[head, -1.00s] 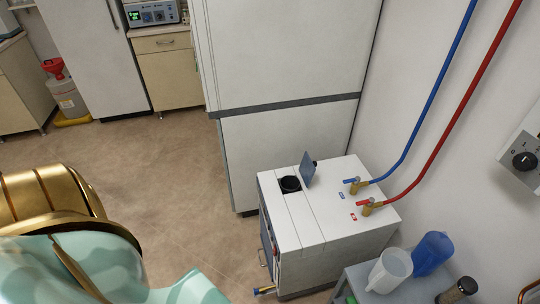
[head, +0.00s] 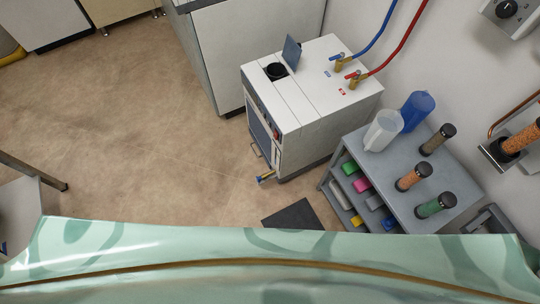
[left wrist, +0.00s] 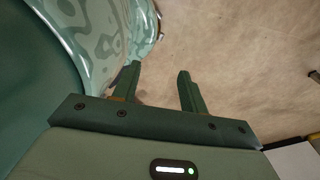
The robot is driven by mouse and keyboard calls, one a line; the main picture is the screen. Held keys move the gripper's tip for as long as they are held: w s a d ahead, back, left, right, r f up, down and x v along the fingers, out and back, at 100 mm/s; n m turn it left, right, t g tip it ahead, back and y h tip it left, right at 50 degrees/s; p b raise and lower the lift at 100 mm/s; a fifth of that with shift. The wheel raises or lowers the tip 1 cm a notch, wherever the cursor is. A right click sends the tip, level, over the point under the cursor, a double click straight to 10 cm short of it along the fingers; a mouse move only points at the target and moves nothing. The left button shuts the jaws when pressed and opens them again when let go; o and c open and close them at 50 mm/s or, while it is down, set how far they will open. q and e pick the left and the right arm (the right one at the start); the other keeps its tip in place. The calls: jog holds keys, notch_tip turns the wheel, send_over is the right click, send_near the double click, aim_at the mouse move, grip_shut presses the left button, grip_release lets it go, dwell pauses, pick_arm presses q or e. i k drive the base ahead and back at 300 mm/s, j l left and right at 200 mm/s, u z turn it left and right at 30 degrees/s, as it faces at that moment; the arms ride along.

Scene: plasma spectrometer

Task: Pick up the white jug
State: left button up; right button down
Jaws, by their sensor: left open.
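The white jug (head: 382,131) stands upright on the back left part of a grey shelf unit's top (head: 425,165), in the head view. It touches or nearly touches a blue jug (head: 416,108) behind it to the right. My left gripper (left wrist: 159,75) shows only in the left wrist view. Its two green fingers are apart with nothing between them, over bare brown floor. The white jug is not in the left wrist view. My right gripper is not in view.
Several capped cylinders stand on the shelf top, including a green one (head: 435,205) and an orange one (head: 413,176). Coloured items fill the shelf below. A white chiller (head: 318,90) with blue and red hoses stands left of it. The floor (head: 150,130) at left is open.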

aim_at(387, 123)
jog(key=z, duration=1.1)
